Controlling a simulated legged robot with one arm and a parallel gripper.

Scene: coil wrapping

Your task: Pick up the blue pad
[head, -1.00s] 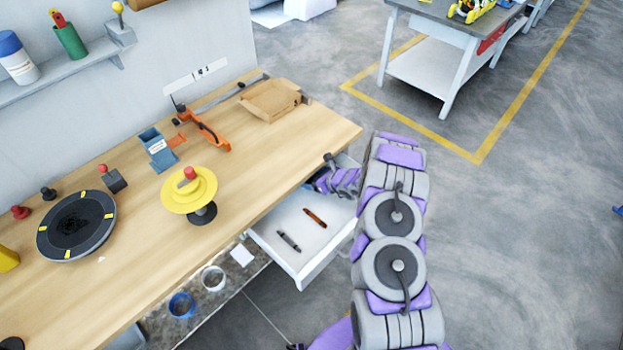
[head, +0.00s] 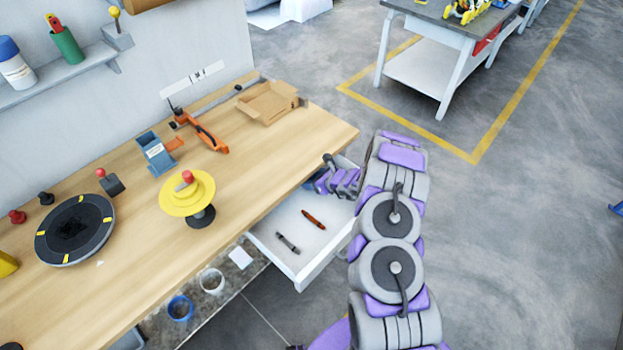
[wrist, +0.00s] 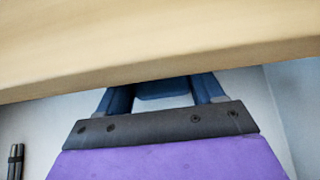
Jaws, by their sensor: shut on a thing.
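The blue pad (wrist: 162,89) shows in the wrist view as a dark blue piece between my gripper's fingers, partly hidden under the bench edge. My gripper (head: 322,182) is low in the open white drawer, at its back right, and is shut on the pad. In the head view a small patch of blue (head: 312,183) shows beside the gripper; the rest is hidden by the gripper and the bench.
The drawer (head: 296,268) also holds an orange-brown tool (head: 313,219) and a dark grey tool (head: 288,243). The wooden bench top (head: 260,165) overhangs the drawer's back, close above my gripper. Open floor lies to the right.

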